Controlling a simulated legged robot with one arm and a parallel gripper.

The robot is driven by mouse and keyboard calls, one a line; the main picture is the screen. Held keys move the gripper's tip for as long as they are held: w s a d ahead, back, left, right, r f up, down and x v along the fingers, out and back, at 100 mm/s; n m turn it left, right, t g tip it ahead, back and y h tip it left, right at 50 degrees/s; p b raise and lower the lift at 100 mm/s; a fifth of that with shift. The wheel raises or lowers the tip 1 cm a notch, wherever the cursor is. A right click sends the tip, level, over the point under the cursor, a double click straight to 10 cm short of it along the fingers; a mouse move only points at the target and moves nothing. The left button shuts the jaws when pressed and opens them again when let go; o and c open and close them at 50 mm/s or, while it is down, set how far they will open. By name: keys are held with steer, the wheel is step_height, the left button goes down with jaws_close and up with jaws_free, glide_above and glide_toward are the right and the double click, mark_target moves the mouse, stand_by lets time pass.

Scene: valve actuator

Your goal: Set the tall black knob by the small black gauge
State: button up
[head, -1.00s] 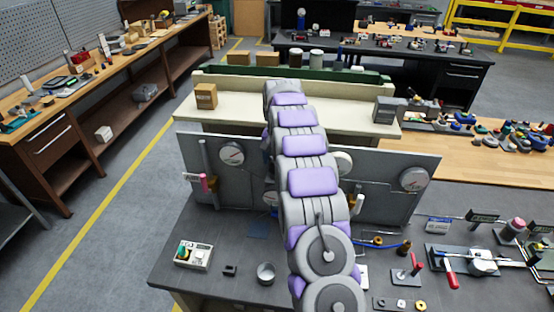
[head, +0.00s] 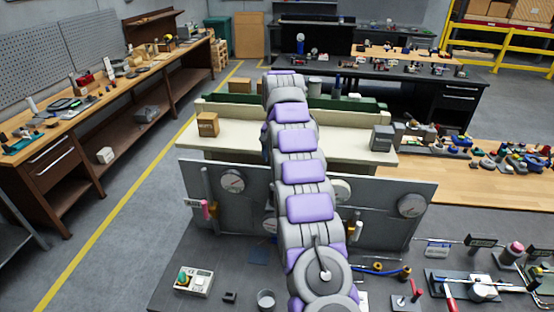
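I cannot make out a tall black knob or a small black gauge for certain. A small black block (head: 230,297) lies on the grey bench, between a white control box (head: 193,282) with a green knob and a metal cup (head: 265,299). Another white gauge (head: 341,190) is partly covered by my arm. My arm stretches away over the bench and panels. My gripper is hidden behind the arm.
A red-handled lever (head: 451,291) and several fittings stand on the bench at right. A cream bench (head: 345,150) with a cardboard box (head: 207,124) and a grey box (head: 382,138) stands behind the panels.

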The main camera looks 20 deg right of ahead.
steer(key=shift+r+p, duration=1.45)
steer(key=shift+r, duration=0.4)
steer(key=s+a+f+n+g+b, duration=0.1)
steer(key=s+a+f+n+b, duration=0.1)
steer(key=s+a+b, duration=0.7)
steer(key=s+a+f+n+b, duration=0.25)
steer(key=s+a+b, duration=0.2)
steer(key=s, duration=0.85)
steer(key=s+a+f+n+b, duration=0.1)
steer(key=s+a+f+b, duration=0.1)
steer(key=s+f, duration=0.4)
steer(key=s+a+f+n+b, duration=0.1)
steer(key=s+f+b, duration=0.3)
steer(key=s, duration=0.9)
steer(key=s+a+f+n+b, duration=0.1)
steer(key=s+a+f+b, duration=0.2)
steer(key=s+f, duration=0.4)
steer(key=shift+s+f+g, duration=0.4)
steer(key=shift+s, duration=0.85)
